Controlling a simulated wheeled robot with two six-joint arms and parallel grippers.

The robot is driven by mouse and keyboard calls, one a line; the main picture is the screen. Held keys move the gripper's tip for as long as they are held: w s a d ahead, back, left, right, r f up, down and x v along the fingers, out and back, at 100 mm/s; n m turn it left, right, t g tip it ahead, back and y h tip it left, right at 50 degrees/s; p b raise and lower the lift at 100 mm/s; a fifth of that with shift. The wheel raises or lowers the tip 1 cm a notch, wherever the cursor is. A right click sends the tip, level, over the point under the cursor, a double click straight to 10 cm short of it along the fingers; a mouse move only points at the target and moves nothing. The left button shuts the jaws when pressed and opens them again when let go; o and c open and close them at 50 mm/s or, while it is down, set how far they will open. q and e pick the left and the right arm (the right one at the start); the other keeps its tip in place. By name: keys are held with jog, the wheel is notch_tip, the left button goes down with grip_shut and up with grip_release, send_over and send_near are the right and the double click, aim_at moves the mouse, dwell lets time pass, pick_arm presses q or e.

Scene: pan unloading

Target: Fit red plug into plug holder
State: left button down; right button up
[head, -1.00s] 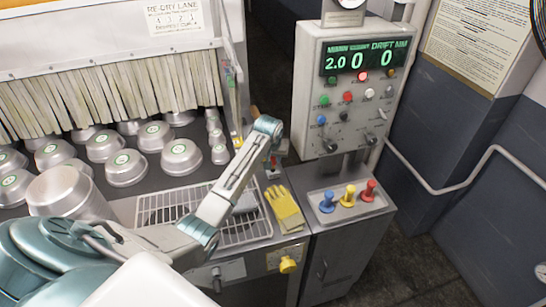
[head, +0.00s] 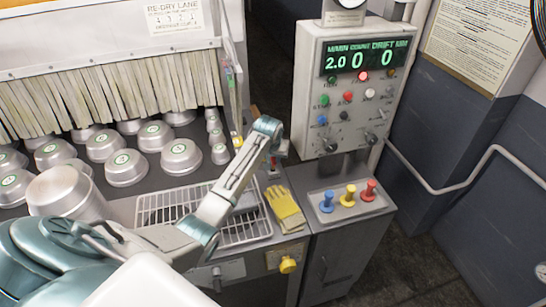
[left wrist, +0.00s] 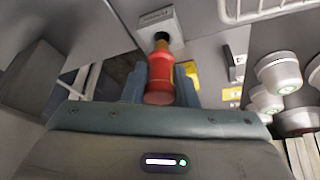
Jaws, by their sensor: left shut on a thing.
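The red plug (left wrist: 160,78) is between the two fingers of my left gripper (left wrist: 160,88) in the left wrist view. The gripper is shut on it. The plug's narrow end points at a pale block with a dark opening, which looks like the plug holder (left wrist: 153,22). The tip overlaps the opening; I cannot tell whether it is inside. In the head view a small red part of the plug (head: 274,161) shows just past my left wrist, which hides most of the gripper. My right gripper is not in view.
Blue (head: 327,201), yellow (head: 348,194) and red (head: 369,190) knobs stand in a tray on the right console. A yellow glove (head: 286,209) lies beside a wire rack (head: 160,207). Several metal pans (head: 125,167) stand at left. A control panel (head: 350,95) rises behind.

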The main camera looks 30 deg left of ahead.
pick_arm(q)
jog(key=shift+f, duration=0.5)
jog(key=shift+f, duration=0.65)
dwell(0.4)
jog(key=shift+f+b, duration=0.35)
jog(key=c, duration=1.1)
grip_release()
jog(key=shift+s+d+r+b, duration=0.1)
jog(key=shift+s+r+b, duration=0.1)
jog(key=shift+r+b, duration=0.3)
jog(key=shift+b+v, duration=1.3)
jog(key=shift+v, duration=3.55)
